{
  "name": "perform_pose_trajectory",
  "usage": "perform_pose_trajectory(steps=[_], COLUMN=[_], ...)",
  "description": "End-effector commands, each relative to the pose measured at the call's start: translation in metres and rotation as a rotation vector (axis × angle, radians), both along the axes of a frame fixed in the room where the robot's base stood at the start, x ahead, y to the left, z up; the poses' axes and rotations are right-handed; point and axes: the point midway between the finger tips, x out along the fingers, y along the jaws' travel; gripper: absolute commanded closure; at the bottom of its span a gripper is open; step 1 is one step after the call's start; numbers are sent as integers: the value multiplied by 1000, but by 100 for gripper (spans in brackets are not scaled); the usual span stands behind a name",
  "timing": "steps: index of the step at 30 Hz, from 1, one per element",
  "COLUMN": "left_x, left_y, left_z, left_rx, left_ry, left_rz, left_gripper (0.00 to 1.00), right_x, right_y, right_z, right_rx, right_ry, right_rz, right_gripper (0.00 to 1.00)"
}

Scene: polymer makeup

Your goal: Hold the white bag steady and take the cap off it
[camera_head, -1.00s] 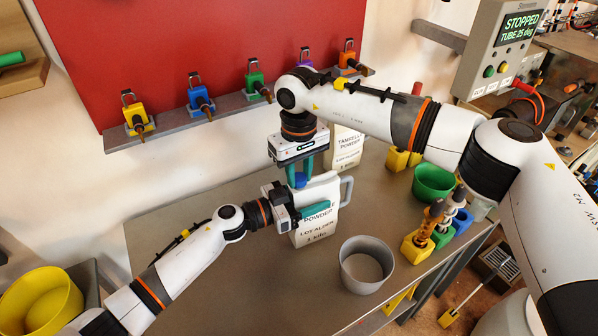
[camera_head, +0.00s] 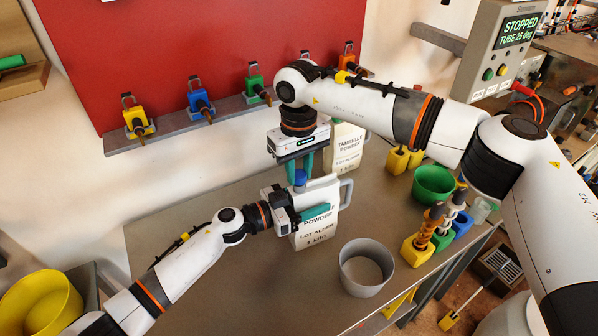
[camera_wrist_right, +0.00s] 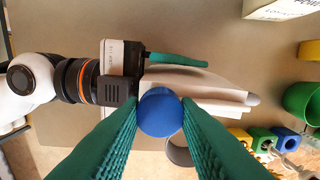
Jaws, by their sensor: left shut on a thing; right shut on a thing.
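The white bag (camera_head: 313,239) stands on the table, with a printed powder label and a grey handle on its right. My left gripper (camera_head: 313,213) is shut on the bag's upper part from the left; its teal finger crosses the front and hides part of the label. The blue cap (camera_head: 300,178) is at the top left of the bag. My right gripper (camera_head: 300,169) points down from above, shut on the cap. In the right wrist view the cap (camera_wrist_right: 160,112) sits between the teal fingertips, with the bag (camera_wrist_right: 215,93) below. I cannot tell whether cap and bag are touching.
A second white powder bag (camera_head: 344,148) stands behind. A grey open pot (camera_head: 365,283) stands at the front right. A green bowl (camera_head: 433,184) and coloured holders (camera_head: 416,251) with tools are farther right. The table's left part is clear.

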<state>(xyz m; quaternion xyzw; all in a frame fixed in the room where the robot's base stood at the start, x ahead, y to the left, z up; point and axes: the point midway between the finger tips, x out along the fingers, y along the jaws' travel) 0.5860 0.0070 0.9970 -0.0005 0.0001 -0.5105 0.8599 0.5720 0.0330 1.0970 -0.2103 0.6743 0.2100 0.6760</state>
Motion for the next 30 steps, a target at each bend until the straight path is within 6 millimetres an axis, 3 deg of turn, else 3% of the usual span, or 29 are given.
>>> perform_pose_trajectory(steps=[16, 25, 30], left_x=[0, 0, 0], left_y=[0, 0, 0], left_z=[0, 0, 0], left_rx=[0, 0, 0], left_ry=[0, -1, 0], left_rz=[1, 1, 1], left_gripper=[100, 100, 100], right_x=[0, 0, 0], right_y=[0, 0, 0], right_z=[8, 42, 45], right_rx=[0, 1, 0], right_ry=[0, -2, 1], right_rz=[0, -1, 0], right_gripper=[99, 99, 99])
